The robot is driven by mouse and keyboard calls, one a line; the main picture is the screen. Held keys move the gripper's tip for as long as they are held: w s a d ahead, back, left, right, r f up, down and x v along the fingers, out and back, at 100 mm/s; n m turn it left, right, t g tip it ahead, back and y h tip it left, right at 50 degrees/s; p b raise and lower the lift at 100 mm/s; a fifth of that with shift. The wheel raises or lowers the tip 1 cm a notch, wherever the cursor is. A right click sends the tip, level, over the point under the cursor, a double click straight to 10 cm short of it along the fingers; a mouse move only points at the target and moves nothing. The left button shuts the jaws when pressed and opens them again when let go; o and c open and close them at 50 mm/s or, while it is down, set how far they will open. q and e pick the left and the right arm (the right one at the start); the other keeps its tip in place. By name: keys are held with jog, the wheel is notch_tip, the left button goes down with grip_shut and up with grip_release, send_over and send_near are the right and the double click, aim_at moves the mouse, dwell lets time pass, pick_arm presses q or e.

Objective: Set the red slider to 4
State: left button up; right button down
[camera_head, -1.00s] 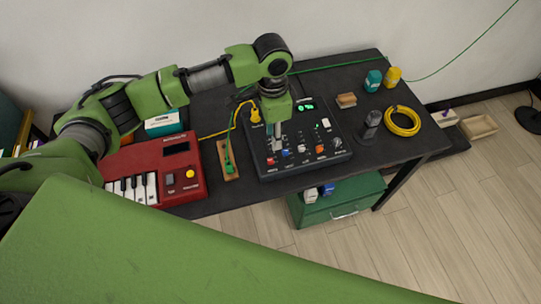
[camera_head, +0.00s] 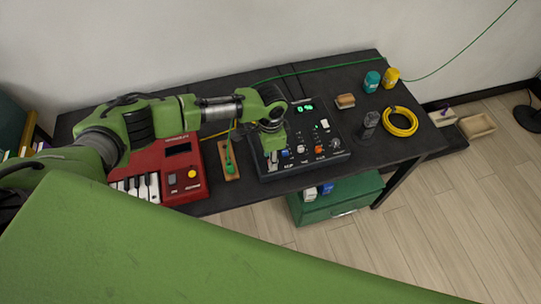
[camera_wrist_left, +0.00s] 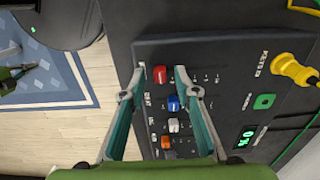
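The dark mixer panel (camera_head: 333,158) lies on the black table near its front edge. In the left wrist view, the red slider (camera_wrist_left: 160,74) sits between the two fingertips of my left gripper (camera_wrist_left: 158,80), which is open with a gap on each side of the knob. In the head view my left gripper (camera_head: 272,157) is over the panel's front left corner and hides the red slider. The scale marks beside it are too small to read. My right gripper is not in view.
Blue (camera_wrist_left: 173,103), white (camera_wrist_left: 173,125) and orange (camera_wrist_left: 166,142) sliders line up beside the red one. A yellow plug (camera_wrist_left: 290,68) is in the panel. A red keyboard (camera_head: 190,188) and a wooden strip (camera_head: 229,163) with a green plug are to the left.

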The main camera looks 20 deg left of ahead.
pick_arm(q)
jog(key=shift+f, duration=0.25)
